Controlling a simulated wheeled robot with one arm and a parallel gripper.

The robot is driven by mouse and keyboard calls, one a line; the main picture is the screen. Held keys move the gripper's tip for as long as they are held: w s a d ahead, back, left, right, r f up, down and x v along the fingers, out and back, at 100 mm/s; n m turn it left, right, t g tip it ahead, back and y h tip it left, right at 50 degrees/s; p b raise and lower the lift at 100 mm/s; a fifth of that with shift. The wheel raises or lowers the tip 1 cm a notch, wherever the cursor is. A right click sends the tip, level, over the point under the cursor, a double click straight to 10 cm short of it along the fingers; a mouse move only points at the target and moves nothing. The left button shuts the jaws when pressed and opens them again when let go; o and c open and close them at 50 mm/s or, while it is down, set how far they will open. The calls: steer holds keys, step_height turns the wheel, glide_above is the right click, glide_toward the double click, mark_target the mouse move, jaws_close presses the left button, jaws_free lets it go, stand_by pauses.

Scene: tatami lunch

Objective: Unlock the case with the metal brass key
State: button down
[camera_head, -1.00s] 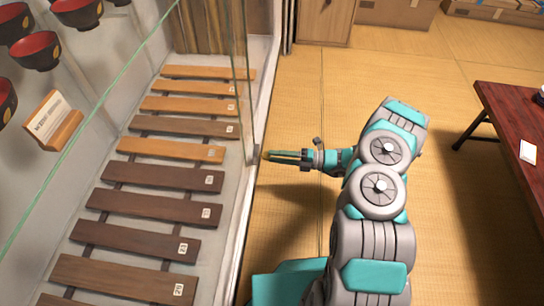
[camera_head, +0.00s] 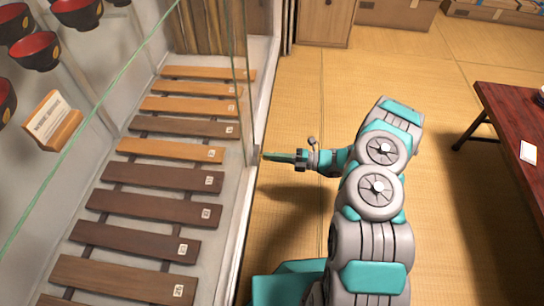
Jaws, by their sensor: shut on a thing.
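The glass display case (camera_head: 242,200) fills the left side, with a small metal lock fitting (camera_head: 256,152) at the edge of its glass door. My gripper (camera_head: 270,157) points left at this fitting, its fingertips right beside it. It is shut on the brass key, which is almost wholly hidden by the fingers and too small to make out. I cannot tell how deep the key sits in the lock. The glass door (camera_head: 241,75) stands in line with the case front and looks closed.
Inside the case are several wooden slats with small tags (camera_head: 150,178), red-black bowls (camera_head: 77,12) and a sign card (camera_head: 48,115). A dark red low table (camera_head: 510,110) stands at right.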

steer(key=shift+n, duration=0.3)
steer(key=shift+n+b, duration=3.35)
steer(key=shift+n, duration=5.25)
steer(key=c, duration=1)
jaws_free()
